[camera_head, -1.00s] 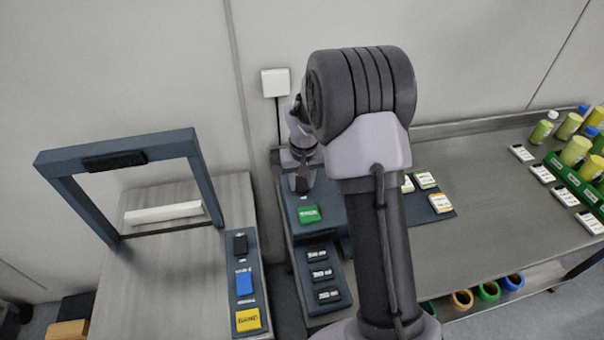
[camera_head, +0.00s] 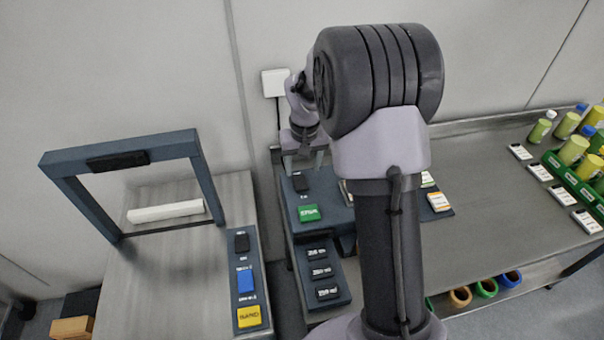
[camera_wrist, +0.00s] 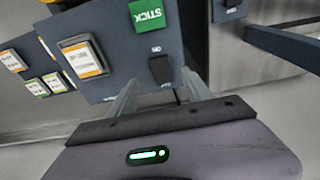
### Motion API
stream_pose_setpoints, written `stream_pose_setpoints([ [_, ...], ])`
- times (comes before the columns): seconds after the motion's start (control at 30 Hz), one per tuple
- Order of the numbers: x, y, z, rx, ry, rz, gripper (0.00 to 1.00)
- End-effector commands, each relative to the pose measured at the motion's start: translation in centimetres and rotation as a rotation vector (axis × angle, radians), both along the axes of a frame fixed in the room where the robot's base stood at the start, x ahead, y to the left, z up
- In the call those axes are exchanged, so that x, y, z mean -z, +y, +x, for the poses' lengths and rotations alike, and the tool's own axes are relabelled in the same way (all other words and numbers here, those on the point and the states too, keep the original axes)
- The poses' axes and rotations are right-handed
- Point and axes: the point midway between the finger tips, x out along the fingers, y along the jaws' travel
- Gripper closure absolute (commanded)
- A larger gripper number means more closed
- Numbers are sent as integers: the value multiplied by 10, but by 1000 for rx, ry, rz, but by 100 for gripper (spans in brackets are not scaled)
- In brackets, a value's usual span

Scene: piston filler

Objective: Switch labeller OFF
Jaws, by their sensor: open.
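The labeller is a dark blue panel (camera_head: 335,212) with a green button (camera_head: 309,213) and a small black switch (camera_head: 301,183) behind it. In the wrist view the green button (camera_wrist: 148,14) reads "STICK", and the black switch (camera_wrist: 161,68) sits close to it. My gripper (camera_head: 304,160) is above the back edge of the panel, just behind the switch in the head view. In the wrist view its two fingers (camera_wrist: 160,95) are apart and empty, on either side of the switch's line. I cannot tell the switch's position.
A lower panel with several black buttons (camera_head: 319,270) is in front. On the left stands a machine with a dark frame (camera_head: 120,150), a black switch (camera_head: 241,242), blue button (camera_head: 245,281) and yellow button (camera_head: 249,316). Label cards (camera_head: 439,202) lie to the right. Bottles stand far right.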

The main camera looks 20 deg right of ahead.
Motion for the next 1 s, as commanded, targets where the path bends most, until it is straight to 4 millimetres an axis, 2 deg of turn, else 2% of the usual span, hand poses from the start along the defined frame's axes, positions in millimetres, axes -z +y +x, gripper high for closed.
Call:
stream_pose_setpoints([
  [0.03, -18, 0, -1, 1, -3, 0, 42],
  [0.2, -63, 1, -7, 0, -4, -1, 42],
  [0.4, -94, 2, -12, -1, -1, 0, 42],
  [0.53, -100, 3, -13, 0, 0, 0, 42],
  [1.0, -103, 6, -16, 2, -9, 1, 42],
])
